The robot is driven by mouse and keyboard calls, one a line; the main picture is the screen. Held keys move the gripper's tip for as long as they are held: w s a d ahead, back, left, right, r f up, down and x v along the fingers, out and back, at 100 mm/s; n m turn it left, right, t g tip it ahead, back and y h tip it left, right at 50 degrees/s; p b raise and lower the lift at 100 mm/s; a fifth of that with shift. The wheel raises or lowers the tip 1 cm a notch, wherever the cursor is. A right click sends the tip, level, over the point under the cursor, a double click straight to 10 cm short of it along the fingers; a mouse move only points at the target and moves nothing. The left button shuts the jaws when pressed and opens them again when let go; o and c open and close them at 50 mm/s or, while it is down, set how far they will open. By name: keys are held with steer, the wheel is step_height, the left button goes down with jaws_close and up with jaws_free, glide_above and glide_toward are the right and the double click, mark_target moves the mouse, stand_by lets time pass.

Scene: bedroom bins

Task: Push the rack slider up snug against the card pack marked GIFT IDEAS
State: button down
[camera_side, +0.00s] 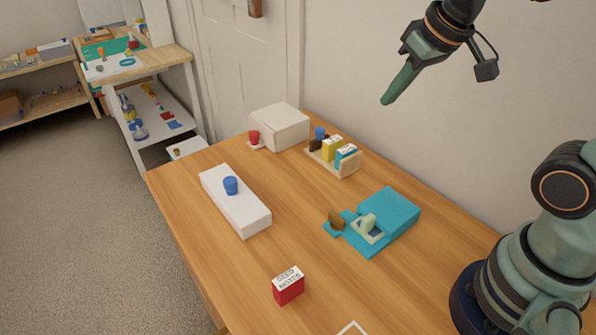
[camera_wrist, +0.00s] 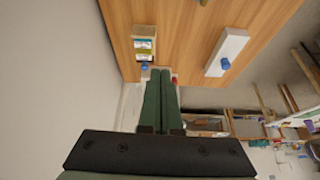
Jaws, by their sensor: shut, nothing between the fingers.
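A small wooden rack (camera_side: 347,172) stands toward the back of the table in the side view. It holds a yellow card pack (camera_side: 331,149) and a teal card pack (camera_side: 346,156), both with white tops; their lettering is too small to read, so I cannot tell which says GIFT IDEAS. A dark brown piece (camera_side: 315,145) and a blue knob (camera_side: 320,132) are at the rack's left end; which is the slider is unclear. The rack also shows in the wrist view (camera_wrist: 144,31), with the blue knob (camera_wrist: 144,66) near my fingertips. My gripper (camera_side: 387,101) is shut and empty, raised above the table, right of the rack.
A white block with a blue knob (camera_side: 240,207) lies left of the rack. A white box (camera_side: 281,127) with a red knob (camera_side: 253,136) stands behind. A teal box (camera_side: 392,213) and a red SEED NOTES pack (camera_side: 288,290) are nearer. Bare table lies between them.

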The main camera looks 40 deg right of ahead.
steer(key=w+d+f+m, duration=0.1)
steer(key=w+d+f, duration=0.1)
steer(key=w, duration=1)
steer(key=m+g, duration=0.2)
glide_above(319, 139)
step_height(319, 139, down, 9)
steer(key=x, duration=0.3)
steer(key=d+x, duration=0.1)
steer(key=x, duration=0.5)
steer(key=shift+w+d+f, duration=0.15)
steer(key=shift+d+f, duration=0.1)
steer(key=shift+d, duration=0.05)
steer(key=shift+s, duration=2.35)
steer(key=shift+r, duration=0.1)
